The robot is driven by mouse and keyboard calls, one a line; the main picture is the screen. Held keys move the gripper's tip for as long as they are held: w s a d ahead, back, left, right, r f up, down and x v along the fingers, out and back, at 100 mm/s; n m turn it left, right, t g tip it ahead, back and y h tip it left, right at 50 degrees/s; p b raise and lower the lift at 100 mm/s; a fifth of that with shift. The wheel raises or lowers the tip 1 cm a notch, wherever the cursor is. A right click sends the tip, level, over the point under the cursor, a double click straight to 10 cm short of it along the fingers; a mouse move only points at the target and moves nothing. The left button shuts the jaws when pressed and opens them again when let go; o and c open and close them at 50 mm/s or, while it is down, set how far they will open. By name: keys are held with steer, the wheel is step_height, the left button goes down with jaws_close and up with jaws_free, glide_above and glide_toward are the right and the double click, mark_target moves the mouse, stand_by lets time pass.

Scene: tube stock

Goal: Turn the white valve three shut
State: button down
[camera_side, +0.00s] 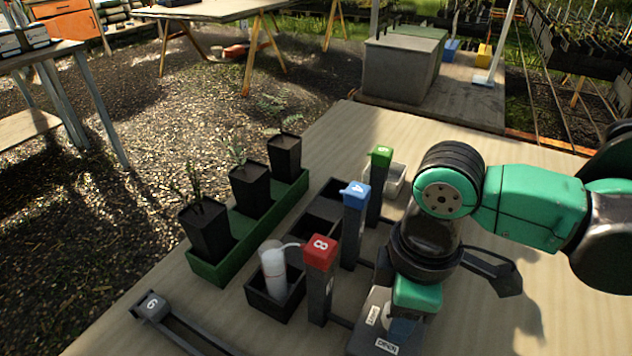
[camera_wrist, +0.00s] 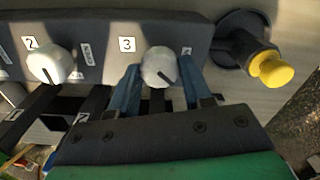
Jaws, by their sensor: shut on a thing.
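The white valve three (camera_wrist: 158,68) is a round white knob on a dark grey panel (camera_wrist: 200,35), below a label reading 3. A dark pointer line on it slants toward the lower right. My gripper (camera_wrist: 160,80) has its two blue fingers on either side of this knob, shut on it. In the side view my gripper (camera_side: 405,330) is low over the panel (camera_side: 362,332) at the bottom edge, and the knob is hidden there. White valve two (camera_wrist: 50,64) is left of it in the wrist view, with its dark mark toward the bottom.
A yellow-ended dark fitting (camera_wrist: 272,70) stands right of the panel. In the side view, posts with red (camera_side: 320,252), blue (camera_side: 355,194) and green (camera_side: 381,155) heads stand left of my arm. A green tray (camera_side: 222,272) holds black pots.

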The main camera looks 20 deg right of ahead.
steer(key=m, duration=0.4)
steer(key=shift+m, duration=0.3)
steer(key=m, duration=0.4)
steer(key=shift+m, duration=0.3)
steer(key=shift+c, duration=1.8)
jaws_free()
steer(key=shift+r, duration=2.85)
